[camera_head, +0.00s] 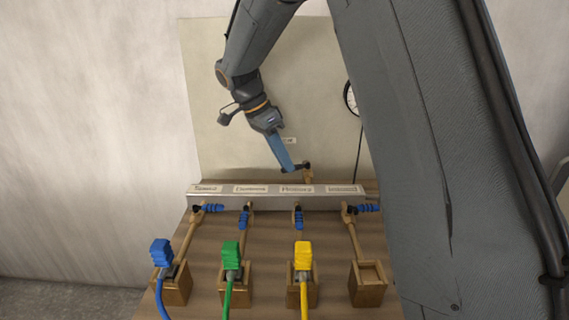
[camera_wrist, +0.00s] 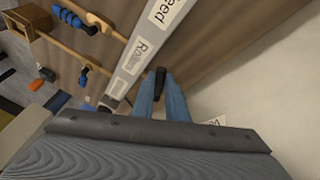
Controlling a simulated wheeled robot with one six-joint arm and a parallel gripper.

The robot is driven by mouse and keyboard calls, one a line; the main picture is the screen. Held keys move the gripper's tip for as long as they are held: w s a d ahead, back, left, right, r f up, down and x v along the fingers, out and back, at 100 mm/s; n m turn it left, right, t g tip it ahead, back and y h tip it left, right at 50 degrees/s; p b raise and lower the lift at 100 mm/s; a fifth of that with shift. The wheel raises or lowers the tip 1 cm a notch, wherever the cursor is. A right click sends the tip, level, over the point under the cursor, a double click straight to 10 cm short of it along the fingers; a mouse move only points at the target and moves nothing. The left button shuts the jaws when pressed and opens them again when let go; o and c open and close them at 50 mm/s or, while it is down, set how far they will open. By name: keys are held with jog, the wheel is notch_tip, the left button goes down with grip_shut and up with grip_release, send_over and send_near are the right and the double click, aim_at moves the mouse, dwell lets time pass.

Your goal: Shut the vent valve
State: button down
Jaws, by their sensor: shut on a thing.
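The vent valve (camera_head: 306,169) is a small brass fitting with a dark lever, standing behind the grey manifold bar near the back panel. A small label, too small to read, is on the panel above it. My gripper (camera_head: 289,168) reaches down from above with its blue fingers at this lever. In the wrist view, the fingertips (camera_wrist: 160,82) are on either side of the black lever end (camera_wrist: 160,77) and closed on it. The lever lies roughly level to the left in the head view. My fingers hide part of the lever.
The labelled manifold bar (camera_head: 272,196) runs just in front. Below it several blue-handled valves, such as the leftmost (camera_head: 211,208), sit on brass pipes. Blue (camera_head: 161,253), green (camera_head: 231,255) and yellow (camera_head: 303,255) plugs stand in wooden boxes; the right box (camera_head: 368,290) holds no plug.

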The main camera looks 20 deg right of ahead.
jog(key=shift+w+m+g, duration=0.4)
jog(key=shift+w+m, duration=0.25)
jog(key=shift+m, duration=0.35)
jog(key=shift+d, duration=0.1)
jog(key=c, duration=1.7)
grip_release()
jog(key=shift+c, duration=0.2)
jog(key=v, duration=0.7)
jog(key=shift+w+r+b, duration=0.15)
jog(key=shift+r+b, duration=0.25)
